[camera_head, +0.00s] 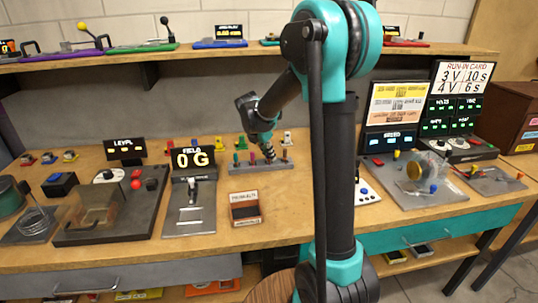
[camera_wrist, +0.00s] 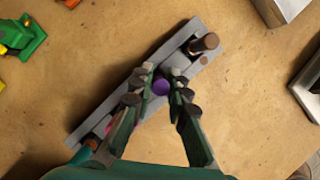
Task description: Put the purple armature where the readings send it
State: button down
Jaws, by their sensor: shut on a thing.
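The purple armature (camera_wrist: 161,85) stands between my fingertips in the wrist view, at the grey rack (camera_wrist: 90,125). My gripper (camera_wrist: 162,73) is shut on it, pointing down. I cannot tell whether the armature is still seated or slightly raised. A brown piece (camera_wrist: 205,43) stands at the rack's upper end, and a pink one (camera_wrist: 112,122) is partly hidden by the left finger. In the head view my gripper (camera_head: 269,153) is over the rack (camera_head: 245,168). A field display (camera_head: 193,158) reads "0 G". The run-in card (camera_head: 464,76) reads "3 V 10 s, 4 V 6 s".
A level display (camera_head: 125,149) stands behind a dark tray at left. A small open box (camera_head: 245,208) sits in front of the rack. A yellow card (camera_head: 397,103) is too small to read. A grey motor plate (camera_head: 428,192) lies at right. Bench between is fairly clear.

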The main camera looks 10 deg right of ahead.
jog(key=shift+f, duration=0.1)
jog(key=c, duration=1.4)
grip_release()
